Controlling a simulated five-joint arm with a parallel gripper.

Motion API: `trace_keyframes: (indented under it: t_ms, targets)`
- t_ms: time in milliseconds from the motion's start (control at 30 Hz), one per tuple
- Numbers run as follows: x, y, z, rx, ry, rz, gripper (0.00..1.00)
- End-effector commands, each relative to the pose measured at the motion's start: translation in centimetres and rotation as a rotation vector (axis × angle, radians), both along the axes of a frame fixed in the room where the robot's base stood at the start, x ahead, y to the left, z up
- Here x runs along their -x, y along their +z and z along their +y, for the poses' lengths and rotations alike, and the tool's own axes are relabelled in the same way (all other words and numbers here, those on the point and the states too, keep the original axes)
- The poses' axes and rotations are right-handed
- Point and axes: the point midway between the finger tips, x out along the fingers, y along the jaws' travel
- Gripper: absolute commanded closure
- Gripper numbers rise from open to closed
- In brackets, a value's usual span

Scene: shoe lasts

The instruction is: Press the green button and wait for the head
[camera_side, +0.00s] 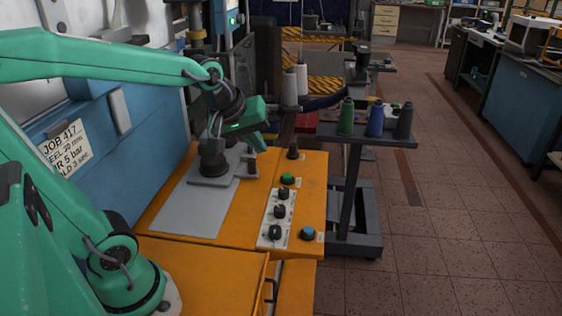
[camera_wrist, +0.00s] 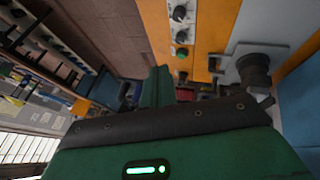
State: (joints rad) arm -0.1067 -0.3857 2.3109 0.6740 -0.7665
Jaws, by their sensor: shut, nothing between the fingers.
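The green button (camera_side: 287,179) sits on the orange table top, just behind the white control strip. It also shows in the wrist view (camera_wrist: 182,52), beyond the fingers and to their right. My gripper (camera_side: 260,140) is shut and empty. In the side view it hangs above and behind the button, to its left, apart from it. Its shut green fingers show in the wrist view (camera_wrist: 156,82). A dark round post (camera_side: 213,158) stands on a grey plate left of the button; it also shows in the wrist view (camera_wrist: 254,70). I cannot tell whether it belongs to the head.
The white strip (camera_side: 267,238) carries several black knobs. A blue button (camera_side: 307,233) lies to its right. A dark cone-shaped piece (camera_side: 293,149) stands behind the green button. A grey cart (camera_side: 350,135) with thread cones stands at right. The floor beyond is open.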

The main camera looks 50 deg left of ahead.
Motion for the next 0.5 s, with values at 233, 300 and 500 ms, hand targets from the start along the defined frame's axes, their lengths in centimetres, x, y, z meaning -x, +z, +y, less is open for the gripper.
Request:
trace_keyframes:
  t_ms: [233, 300, 500]
  targets:
    - [-3.9, -0.9, 1.9, 0.139, 0.272, -0.032, 1.00]
    - [-4.9, -1.3, 2.5, 0.179, 0.347, -0.043, 1.00]
    - [-7.8, -2.4, 4.2, 0.295, 0.562, -0.077, 1.00]
